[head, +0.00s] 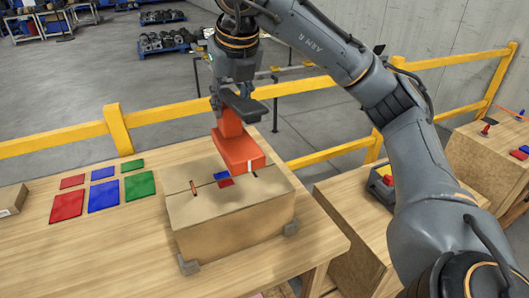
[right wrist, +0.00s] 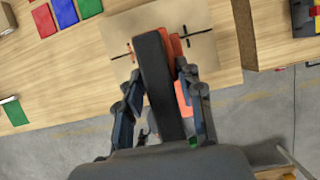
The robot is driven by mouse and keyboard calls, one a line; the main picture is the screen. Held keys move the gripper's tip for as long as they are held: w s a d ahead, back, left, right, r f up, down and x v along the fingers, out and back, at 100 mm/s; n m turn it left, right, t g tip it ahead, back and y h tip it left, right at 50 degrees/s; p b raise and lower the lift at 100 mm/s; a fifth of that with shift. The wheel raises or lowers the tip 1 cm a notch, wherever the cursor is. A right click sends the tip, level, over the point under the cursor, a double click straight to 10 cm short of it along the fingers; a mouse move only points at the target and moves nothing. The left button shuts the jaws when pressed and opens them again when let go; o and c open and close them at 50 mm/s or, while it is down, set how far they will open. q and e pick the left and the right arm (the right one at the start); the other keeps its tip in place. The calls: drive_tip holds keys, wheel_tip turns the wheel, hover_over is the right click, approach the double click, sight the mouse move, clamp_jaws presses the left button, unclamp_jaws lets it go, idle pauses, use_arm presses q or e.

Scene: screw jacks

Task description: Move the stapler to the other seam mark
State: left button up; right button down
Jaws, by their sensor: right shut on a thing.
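The orange-red stapler (head: 238,150) is in my right gripper (head: 234,112), which is shut on its upper part. The stapler is over the back right of the closed cardboard box (head: 231,222); I cannot tell whether it touches the lid. It partly shows in the right wrist view (right wrist: 175,45), between the fingers of my right gripper (right wrist: 165,72). On the lid, a brownish mark (head: 194,188) crosses the seam at left, and a dark mark (head: 253,174) is at right beside the stapler. A blue-and-red patch (head: 223,179) lies between them. My left gripper is out of view.
The box stands on a wooden table (head: 120,255) with grey corner blocks (head: 291,228) at its base. Red, blue and green flat squares (head: 103,196) lie to the left, and a small carton (head: 12,199) at the far left. A yellow rail (head: 60,140) runs behind.

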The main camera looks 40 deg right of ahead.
drive_tip(key=shift+w, duration=0.25)
drive_tip(key=shift+w+d+f, duration=0.35)
drive_tip(key=shift+w, duration=0.15)
drive_tip(key=shift+w+d+f, duration=0.3)
drive_tip(key=shift+w+d, duration=0.05)
drive_tip(key=shift+w, duration=0.15)
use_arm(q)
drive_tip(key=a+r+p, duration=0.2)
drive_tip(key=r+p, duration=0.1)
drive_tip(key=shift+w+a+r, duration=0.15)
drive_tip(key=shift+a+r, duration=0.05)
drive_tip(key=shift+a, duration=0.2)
use_arm(e)
drive_tip(key=w+d+f, duration=0.7)
drive_tip(key=w+f, duration=0.1)
drive_tip(key=f, duration=0.3)
drive_tip(key=shift+d+f, duration=0.15)
drive_tip(key=shift+d, duration=0.1)
